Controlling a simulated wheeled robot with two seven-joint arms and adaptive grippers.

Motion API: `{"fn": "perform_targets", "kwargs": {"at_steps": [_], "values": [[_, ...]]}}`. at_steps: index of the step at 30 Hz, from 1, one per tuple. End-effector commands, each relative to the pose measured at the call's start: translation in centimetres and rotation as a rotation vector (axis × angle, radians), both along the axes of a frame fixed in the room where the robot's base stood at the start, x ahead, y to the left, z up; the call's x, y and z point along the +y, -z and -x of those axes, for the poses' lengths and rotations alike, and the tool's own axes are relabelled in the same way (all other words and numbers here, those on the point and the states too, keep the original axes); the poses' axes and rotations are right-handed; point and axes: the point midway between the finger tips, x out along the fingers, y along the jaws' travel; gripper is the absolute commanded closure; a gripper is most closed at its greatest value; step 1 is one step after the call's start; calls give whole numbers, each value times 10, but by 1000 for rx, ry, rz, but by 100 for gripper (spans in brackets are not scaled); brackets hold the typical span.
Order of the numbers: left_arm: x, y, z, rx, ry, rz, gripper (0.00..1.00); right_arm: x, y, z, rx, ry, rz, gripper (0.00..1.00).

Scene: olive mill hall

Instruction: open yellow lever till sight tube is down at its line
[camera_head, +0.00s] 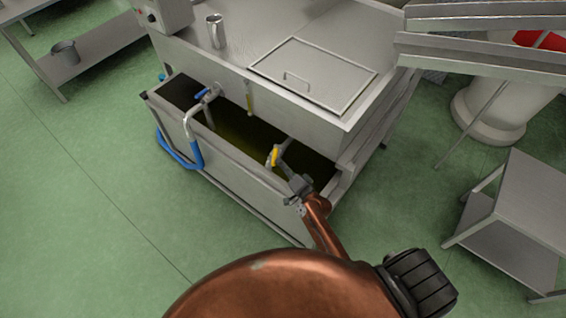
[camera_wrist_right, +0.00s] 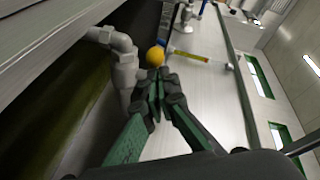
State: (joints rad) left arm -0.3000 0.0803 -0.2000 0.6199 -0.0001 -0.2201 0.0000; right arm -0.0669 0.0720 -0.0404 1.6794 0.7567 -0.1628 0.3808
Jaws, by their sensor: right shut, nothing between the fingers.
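The yellow lever (camera_head: 274,157) sits on a grey pipe valve at the front of the steel tank, above the open trough. In the right wrist view its rounded yellow end (camera_wrist_right: 155,56) shows just past my fingertips. My right gripper (camera_head: 291,183) is shut and empty, close to the lever on its near side; I cannot tell whether they touch. In the wrist view the right gripper (camera_wrist_right: 155,98) points toward the lever. The sight tube (camera_head: 249,97) is a short upright tube on the tank front; its yellow filling shows in the wrist view (camera_wrist_right: 190,56). My left gripper is out of view.
A blue-handled valve (camera_head: 201,95) and a bent pipe with a blue hose (camera_head: 181,160) stand to the left. The trough (camera_head: 228,160) holds dark green-yellow liquid. A metal cup (camera_head: 216,32) stands on the tank top. A steel table (camera_head: 520,215) is at right; green floor lies open at left.

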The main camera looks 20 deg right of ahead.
Motion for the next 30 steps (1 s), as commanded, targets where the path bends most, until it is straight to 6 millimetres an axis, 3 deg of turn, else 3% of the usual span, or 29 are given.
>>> {"fn": "perform_targets", "kwargs": {"at_steps": [14,22,30], "values": [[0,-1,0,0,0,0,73,0,-1,1,1,-2,0,100],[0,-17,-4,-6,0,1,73,-24,-23,10,0,-12,6,100],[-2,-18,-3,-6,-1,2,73,-4,-26,70,2,-8,-3,100]]}}
